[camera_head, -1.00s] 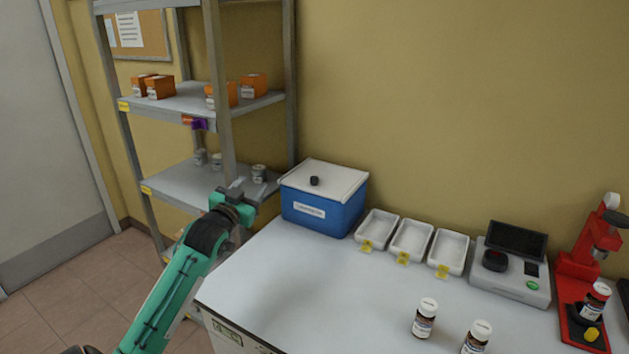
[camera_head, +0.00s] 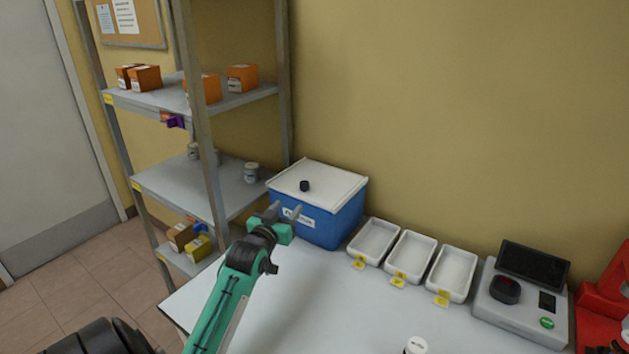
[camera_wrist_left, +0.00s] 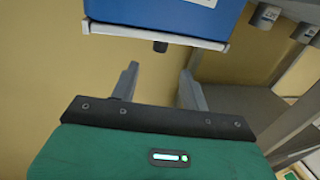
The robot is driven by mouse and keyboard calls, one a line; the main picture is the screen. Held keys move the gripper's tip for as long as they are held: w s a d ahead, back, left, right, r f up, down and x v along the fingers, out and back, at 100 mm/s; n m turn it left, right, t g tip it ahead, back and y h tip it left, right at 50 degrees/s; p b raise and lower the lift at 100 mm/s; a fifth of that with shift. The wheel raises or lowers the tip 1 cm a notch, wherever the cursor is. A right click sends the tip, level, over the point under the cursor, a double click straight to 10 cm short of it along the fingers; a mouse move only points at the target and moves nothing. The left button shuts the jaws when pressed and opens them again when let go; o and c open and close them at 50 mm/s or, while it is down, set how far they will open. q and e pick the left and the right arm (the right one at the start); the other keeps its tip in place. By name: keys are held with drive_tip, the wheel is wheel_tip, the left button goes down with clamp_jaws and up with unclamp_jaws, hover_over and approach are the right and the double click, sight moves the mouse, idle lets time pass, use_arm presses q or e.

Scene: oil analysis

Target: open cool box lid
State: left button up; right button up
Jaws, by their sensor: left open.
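The cool box (camera_head: 318,224) is blue with a white label and stands at the back left of the table. Its white lid (camera_head: 330,183) is shut, with a small black knob (camera_head: 305,186) on top. My left gripper (camera_head: 284,212) is open and empty in front of the box, by its left front side and below lid height in the picture. In the left wrist view, the black knob (camera_wrist_left: 160,47) shows beyond and between the open fingers (camera_wrist_left: 158,88), apart from them. The blue box (camera_wrist_left: 170,12) and the lid edge (camera_wrist_left: 155,38) show at the top. My right gripper is not in view.
A metal shelf unit (camera_head: 200,130) with orange boxes (camera_head: 202,88) and small jars stands close on the left. White trays (camera_head: 374,241) line up right of the box, then a grey device (camera_head: 520,300). The table front (camera_head: 310,315) is mostly clear.

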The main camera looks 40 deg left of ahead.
sight(302, 187)
use_arm(q)
drive_tip(key=p+x, duration=0.1)
drive_tip(key=x, duration=0.7)
drive_tip(key=p+x, duration=0.1)
drive_tip(key=x, duration=0.3)
drive_tip(key=shift+a+r+p, duration=0.15)
drive_tip(key=shift+r+p, duration=0.1)
drive_tip(key=shift+p, duration=0.1)
drive_tip(key=shift+w+a+f, duration=0.1)
drive_tip(key=shift+w, duration=0.35)
clamp_jaws()
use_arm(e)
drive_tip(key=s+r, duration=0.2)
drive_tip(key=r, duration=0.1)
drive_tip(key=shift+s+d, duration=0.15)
